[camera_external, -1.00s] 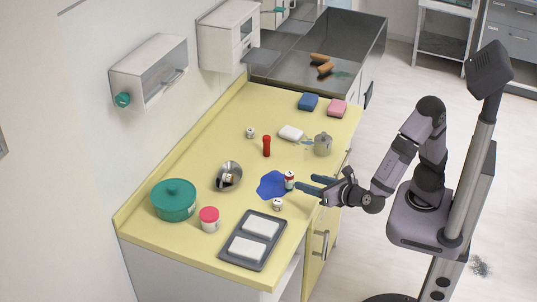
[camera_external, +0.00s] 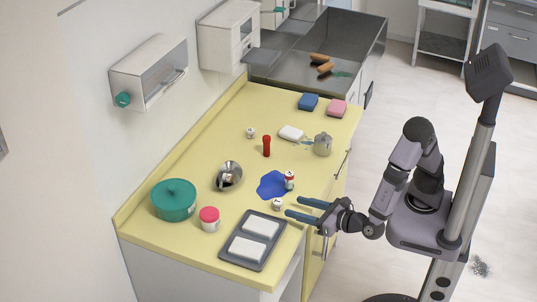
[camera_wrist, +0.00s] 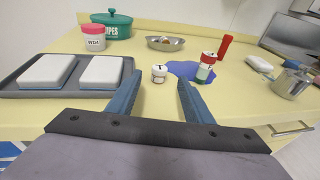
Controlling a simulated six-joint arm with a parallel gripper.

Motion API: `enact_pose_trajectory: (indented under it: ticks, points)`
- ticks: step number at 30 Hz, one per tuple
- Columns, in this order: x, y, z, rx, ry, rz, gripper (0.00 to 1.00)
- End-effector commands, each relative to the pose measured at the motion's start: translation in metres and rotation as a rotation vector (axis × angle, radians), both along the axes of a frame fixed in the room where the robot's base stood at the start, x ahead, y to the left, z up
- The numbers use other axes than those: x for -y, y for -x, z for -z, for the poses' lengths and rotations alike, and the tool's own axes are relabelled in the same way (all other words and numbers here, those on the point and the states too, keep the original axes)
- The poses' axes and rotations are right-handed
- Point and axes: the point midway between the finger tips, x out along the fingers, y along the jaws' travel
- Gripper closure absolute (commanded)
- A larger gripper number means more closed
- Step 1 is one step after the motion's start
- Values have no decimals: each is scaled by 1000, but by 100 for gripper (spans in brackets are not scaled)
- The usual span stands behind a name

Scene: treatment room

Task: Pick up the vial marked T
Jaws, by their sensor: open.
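A small white vial (camera_wrist: 159,74) stands upright on the yellow counter, straight ahead of the gap between my fingers in the wrist view. Its cap bears a small dark mark that I cannot read for sure. It also shows in the external view (camera_external: 277,204), just left of my fingertips. Another small white vial (camera_external: 251,132) stands farther back. My gripper (camera_external: 296,208) is open and empty at the counter's edge, its fingers pointing at the nearest vial.
A grey tray (camera_external: 230,257) with two white blocks lies left of my fingers. A blue patch (camera_external: 267,186), a metal bowl (camera_external: 237,182), a red-lidded jar (camera_external: 209,224), a green pot (camera_external: 174,203), a red cylinder (camera_external: 266,147) and a metal jug (camera_external: 322,145) are also on the counter.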

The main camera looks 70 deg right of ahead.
Motion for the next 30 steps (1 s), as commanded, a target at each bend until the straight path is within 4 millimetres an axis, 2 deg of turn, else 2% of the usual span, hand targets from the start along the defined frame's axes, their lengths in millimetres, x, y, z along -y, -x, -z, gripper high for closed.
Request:
enact_pose_trajectory:
  ticks: [8, 18, 21, 29, 30]
  points:
    - [2, -10, 1, -1, 0, 2, 53]
    - [10, -48, 8, -2, 1, 3, 53]
    - [11, -54, 10, -1, 0, 2, 53]
    - [11, -56, 10, -1, 0, 0, 53]
    - [11, -56, 10, -1, 0, 0, 58]
